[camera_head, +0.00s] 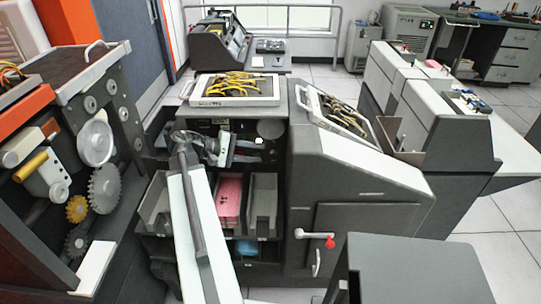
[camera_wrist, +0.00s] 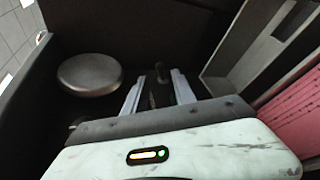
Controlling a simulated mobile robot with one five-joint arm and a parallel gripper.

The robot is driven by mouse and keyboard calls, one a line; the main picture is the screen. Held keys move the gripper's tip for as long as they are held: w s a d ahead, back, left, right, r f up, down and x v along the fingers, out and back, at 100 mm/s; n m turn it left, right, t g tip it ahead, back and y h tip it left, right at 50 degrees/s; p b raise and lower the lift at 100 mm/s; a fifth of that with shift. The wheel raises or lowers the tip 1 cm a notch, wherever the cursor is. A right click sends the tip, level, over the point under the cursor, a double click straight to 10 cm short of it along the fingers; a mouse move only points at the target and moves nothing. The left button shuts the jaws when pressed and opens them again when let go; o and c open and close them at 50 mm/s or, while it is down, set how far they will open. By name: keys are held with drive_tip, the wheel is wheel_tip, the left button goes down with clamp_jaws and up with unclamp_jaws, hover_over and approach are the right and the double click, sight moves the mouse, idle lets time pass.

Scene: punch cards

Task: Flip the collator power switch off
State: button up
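The dark grey machine (camera_head: 345,205) in the middle of the head view appears to be the collator. My gripper (camera_head: 255,151) is inside its open bay, above the card pockets. In the wrist view my gripper (camera_wrist: 159,78) has its two pale fingers apart, pointing into the dark bay. A small dark lever with a rounded tip (camera_wrist: 160,69), likely the power switch, shows between the fingers. I cannot tell whether they touch it. The switch cannot be made out in the head view, and its on or off position is unclear.
A round metal disc (camera_wrist: 90,75) sits left of the fingers. Pink cards (camera_head: 230,197) fill a pocket below the gripper; they also show at right in the wrist view (camera_wrist: 296,106). A geared machine (camera_head: 97,142) stands left. Trays of yellow cables (camera_head: 235,88) lie on top.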

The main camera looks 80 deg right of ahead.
sight(273, 153)
drive_tip(key=b+x, duration=0.1)
drive_tip(key=x, duration=0.4)
drive_tip(key=shift+s+d+f, duration=0.1)
drive_tip(key=shift+s+f, duration=0.05)
clamp_jaws()
drive_tip(key=shift+d, duration=0.45)
drive_tip(key=shift+a, duration=0.35)
